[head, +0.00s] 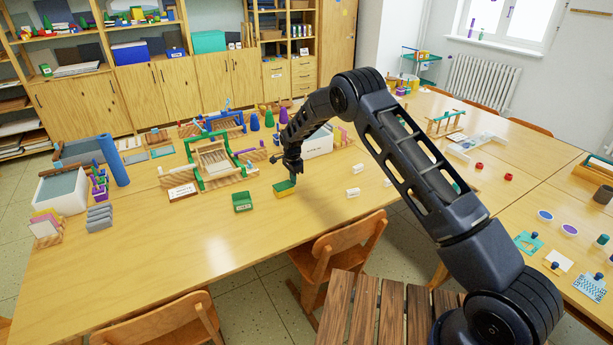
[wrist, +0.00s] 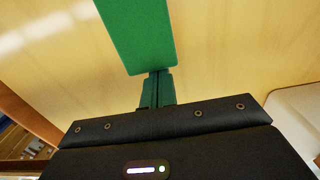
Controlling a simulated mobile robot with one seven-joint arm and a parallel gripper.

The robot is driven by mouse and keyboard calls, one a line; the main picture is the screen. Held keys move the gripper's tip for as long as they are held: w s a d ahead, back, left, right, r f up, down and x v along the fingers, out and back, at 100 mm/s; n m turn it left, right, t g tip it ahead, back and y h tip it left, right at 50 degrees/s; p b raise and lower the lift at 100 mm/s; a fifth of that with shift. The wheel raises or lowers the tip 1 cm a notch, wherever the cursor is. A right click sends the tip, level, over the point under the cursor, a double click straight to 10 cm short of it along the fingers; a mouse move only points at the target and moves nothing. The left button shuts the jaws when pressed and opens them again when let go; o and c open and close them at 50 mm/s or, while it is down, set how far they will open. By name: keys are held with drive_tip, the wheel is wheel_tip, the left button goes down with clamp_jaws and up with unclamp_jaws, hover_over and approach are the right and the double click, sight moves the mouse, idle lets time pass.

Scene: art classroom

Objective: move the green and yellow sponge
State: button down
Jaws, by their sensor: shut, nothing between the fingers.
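The green and yellow sponge (head: 284,191) lies on the long wooden table near its front edge, green side up with a yellow side facing forward. My gripper (head: 293,177) points down right at the sponge's far right end. In the wrist view my gripper's narrow teal fingers (wrist: 157,82) are together with nothing between them. The sponge's flat green top (wrist: 138,32) fills the upper middle there, and the fingertips meet or overlap its near end. I cannot tell whether they touch it.
A small green box (head: 243,202) stands just left of the sponge. Wooden looms (head: 216,165) are behind it, and small white blocks (head: 353,193) lie to the right. A chair (head: 338,245) stands at the table's front. The table's front left is clear.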

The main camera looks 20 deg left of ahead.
sight(286, 183)
drive_tip(key=s+a, duration=0.2)
drive_tip(key=shift+s+a, duration=0.35)
